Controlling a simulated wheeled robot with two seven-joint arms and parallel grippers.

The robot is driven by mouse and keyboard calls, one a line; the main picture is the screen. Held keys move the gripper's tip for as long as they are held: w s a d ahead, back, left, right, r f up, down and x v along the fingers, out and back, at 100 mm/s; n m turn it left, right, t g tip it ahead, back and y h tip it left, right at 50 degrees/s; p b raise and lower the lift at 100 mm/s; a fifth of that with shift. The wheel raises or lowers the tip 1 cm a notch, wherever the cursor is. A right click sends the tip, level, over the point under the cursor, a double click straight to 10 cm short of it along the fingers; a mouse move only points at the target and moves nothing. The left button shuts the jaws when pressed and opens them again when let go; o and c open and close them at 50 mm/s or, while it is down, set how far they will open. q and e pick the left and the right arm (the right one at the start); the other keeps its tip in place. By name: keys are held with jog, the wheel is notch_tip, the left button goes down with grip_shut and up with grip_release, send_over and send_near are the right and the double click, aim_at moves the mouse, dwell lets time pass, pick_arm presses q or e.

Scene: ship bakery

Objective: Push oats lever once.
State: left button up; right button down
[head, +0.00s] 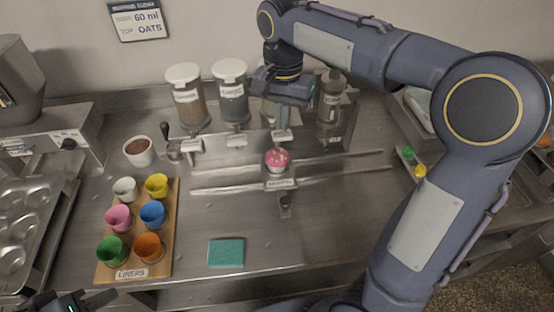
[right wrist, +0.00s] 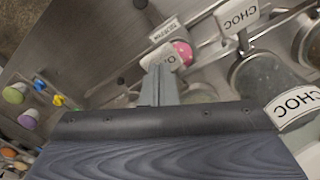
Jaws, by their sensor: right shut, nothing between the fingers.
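The sign (head: 139,19) on the wall reads 60 ml, top OATS. The oats lever's white tag (right wrist: 158,56), partly covered, shows the start of its label; what looks like the same tag is below my gripper in the head view (head: 282,135). My right gripper (head: 281,112) is shut and empty, in front of the third dispenser, hiding most of it. Its fingertips (right wrist: 159,72) overlap the tag's lower edge in the right wrist view; I cannot tell whether they touch. A pink-topped muffin cup (head: 277,158) stands below the lever. My left gripper (head: 70,303) is at the bottom left edge, partly cut off.
Other dispensers stand at left (head: 187,98), beside it (head: 231,95) and at right (head: 331,112). A CHOC lever tag (right wrist: 238,23) is close by in the right wrist view.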

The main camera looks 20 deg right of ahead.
notch_tip(320, 180, up, 4)
jog(key=p, duration=0.4)
jog(key=shift+r, duration=0.95)
jog(key=s+f+n+t+y+b, duration=0.2)
jog(key=s+f, duration=0.4)
jog(key=s, duration=0.4)
jog(key=s+f+n+t+y+b, duration=0.1)
jog(key=s+f+n, duration=0.4)
jog(key=s, duration=0.5)
notch_tip(320, 180, down, 2)
jog(key=t+b, duration=0.1)
jog(key=t, duration=0.1)
jog(key=shift+s+a+f+t+y, duration=0.2)
jog(key=shift+s+a+t+y, duration=0.1)
jog(key=shift+s+a+y, duration=0.1)
